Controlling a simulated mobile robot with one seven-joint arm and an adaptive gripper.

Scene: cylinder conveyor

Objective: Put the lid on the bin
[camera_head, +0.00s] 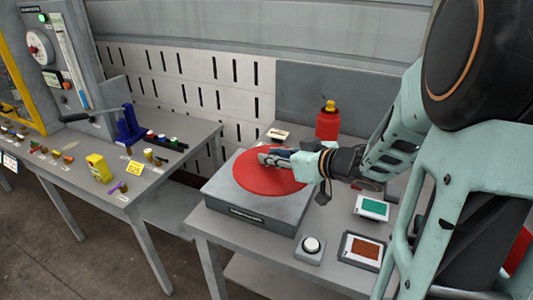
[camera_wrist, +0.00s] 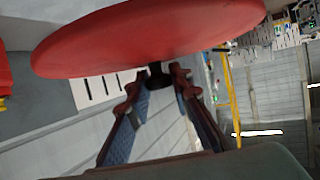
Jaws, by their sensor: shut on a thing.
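The lid is a round red disc (camera_head: 262,182), seen over the grey box-like stand (camera_head: 222,193) on the right-hand table. Its broad face spans the top of the wrist view (camera_wrist: 150,38). My gripper (camera_head: 266,158) reaches in from the right, in front of the disc. In the wrist view my gripper's fingers (camera_wrist: 157,78) close around a small dark knob on the lid. I cannot tell whether the disc touches the stand. No bin can be made out for certain; a red thing (camera_head: 519,252) at the right edge is mostly hidden behind my arm.
A red bottle with a yellow cap (camera_head: 327,122) stands behind my gripper. A white round button (camera_head: 311,246), a green-topped panel (camera_head: 373,208) and a brown-screened panel (camera_head: 363,252) line the front and right. The left table (camera_head: 90,205) holds several small parts and a blue vise (camera_head: 129,125).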

